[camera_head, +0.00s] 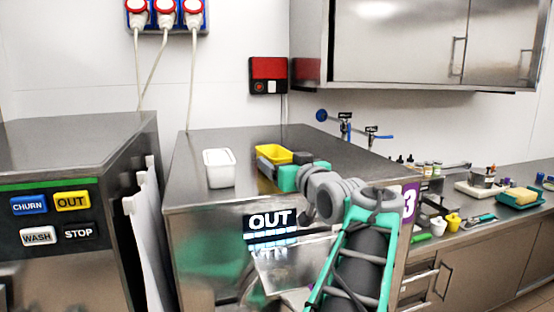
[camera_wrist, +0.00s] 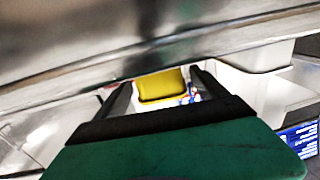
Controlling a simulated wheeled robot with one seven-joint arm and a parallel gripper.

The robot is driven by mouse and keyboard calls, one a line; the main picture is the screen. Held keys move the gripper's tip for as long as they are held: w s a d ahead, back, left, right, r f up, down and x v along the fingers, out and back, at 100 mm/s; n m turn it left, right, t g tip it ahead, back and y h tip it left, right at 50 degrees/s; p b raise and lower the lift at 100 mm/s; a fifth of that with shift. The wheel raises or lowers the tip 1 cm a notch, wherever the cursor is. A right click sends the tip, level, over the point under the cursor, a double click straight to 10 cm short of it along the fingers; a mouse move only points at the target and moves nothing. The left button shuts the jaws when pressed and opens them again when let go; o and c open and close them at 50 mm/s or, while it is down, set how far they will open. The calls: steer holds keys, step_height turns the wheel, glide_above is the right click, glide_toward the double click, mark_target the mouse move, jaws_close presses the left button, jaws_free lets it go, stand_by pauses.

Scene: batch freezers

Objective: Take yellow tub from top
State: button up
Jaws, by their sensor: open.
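The yellow tub (camera_head: 274,153) stands on the steel top of the middle machine (camera_head: 195,190), right of a white tub (camera_head: 219,168). My gripper (camera_head: 270,160) reaches to it from the right, low over the top. One finger lies along the tub's near side and hides part of it. In the wrist view, the yellow tub (camera_wrist: 160,86) shows between the two dark fingers of my open gripper (camera_wrist: 162,82). I cannot tell whether the fingers touch it. The white tub also shows in the wrist view (camera_wrist: 258,62), beside the right finger.
A machine with CHURN, OUT, WASH and STOP buttons (camera_head: 56,217) stands at the left. A steel wall cabinet (camera_head: 400,45) hangs above the back right. A counter (camera_head: 470,240) with cups and tools runs along the right. The machine's top is clear behind the tubs.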

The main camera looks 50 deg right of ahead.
mark_target(275, 153)
steer(key=p+x, duration=0.1)
steer(key=x, duration=0.1)
steer(key=r+p+x, duration=0.1)
steer(key=x, duration=0.1)
steer(key=shift+w+p, duration=0.25)
steer(key=shift+p, duration=0.05)
steer(key=shift+w+d+f, duration=0.25)
steer(key=shift+s+a, duration=0.1)
steer(key=shift+c, duration=0.6)
steer(key=c, duration=1.2)
steer(key=shift+r, duration=0.15)
